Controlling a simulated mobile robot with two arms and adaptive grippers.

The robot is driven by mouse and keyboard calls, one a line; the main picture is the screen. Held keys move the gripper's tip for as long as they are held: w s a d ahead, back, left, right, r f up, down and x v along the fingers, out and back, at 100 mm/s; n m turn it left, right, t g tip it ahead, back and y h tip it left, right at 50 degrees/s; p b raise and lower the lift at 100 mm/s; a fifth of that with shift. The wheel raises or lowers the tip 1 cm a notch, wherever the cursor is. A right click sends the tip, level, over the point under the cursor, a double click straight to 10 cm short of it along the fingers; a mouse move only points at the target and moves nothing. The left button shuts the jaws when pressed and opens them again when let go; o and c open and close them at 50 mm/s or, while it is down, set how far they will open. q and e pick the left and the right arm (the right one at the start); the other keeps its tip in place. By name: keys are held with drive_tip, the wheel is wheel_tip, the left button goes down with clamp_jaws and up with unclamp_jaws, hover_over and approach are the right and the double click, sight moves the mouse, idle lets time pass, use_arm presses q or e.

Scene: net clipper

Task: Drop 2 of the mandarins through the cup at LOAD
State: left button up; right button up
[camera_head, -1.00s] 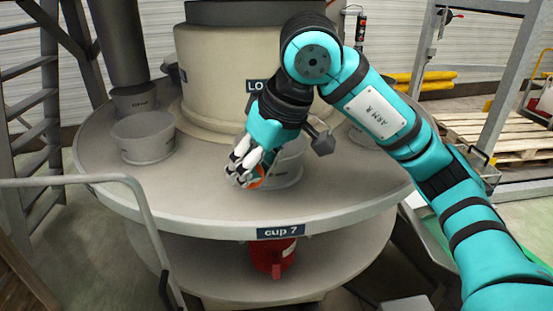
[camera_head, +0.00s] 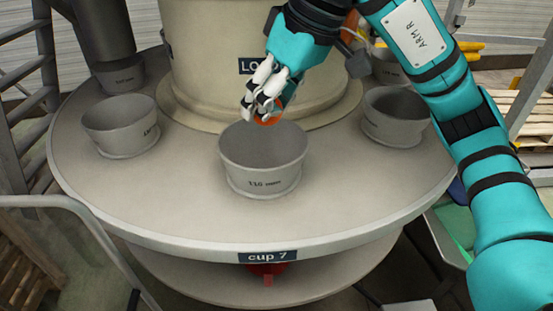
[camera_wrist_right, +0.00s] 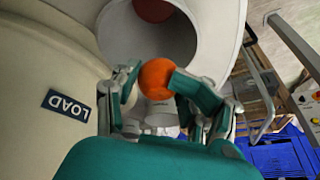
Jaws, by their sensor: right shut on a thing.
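My right gripper (camera_head: 262,112) is shut on an orange mandarin (camera_head: 269,121), held just above the back rim of the grey cup (camera_head: 262,175) in front of the LOAD sign (camera_head: 252,66). In the right wrist view the held mandarin (camera_wrist_right: 157,78) sits between the fingertips, with the cup's pale rim (camera_wrist_right: 222,40) beyond. The cup's floor is hidden in the head view. My left gripper is out of view.
More grey cups stand on the round table (camera_head: 200,215) at left (camera_head: 120,125) and right (camera_head: 396,116). A "cup 7" label (camera_head: 267,257) marks the front rim, with a red thing (camera_head: 266,269) below. A grey rail (camera_head: 85,225) runs at front left.

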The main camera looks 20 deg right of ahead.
wheel_tip(320, 180, down, 6)
drive_tip(key=w+d+b, duration=0.1)
drive_tip(key=b, duration=0.3)
drive_tip(key=shift+w+f, duration=0.15)
drive_tip(key=o, duration=0.8)
drive_tip(key=shift+d, duration=0.1)
drive_tip(key=shift+c, duration=0.2)
drive_tip(key=o, duration=0.7)
drive_tip(key=shift+o, duration=0.6)
drive_tip(key=v, duration=1.2)
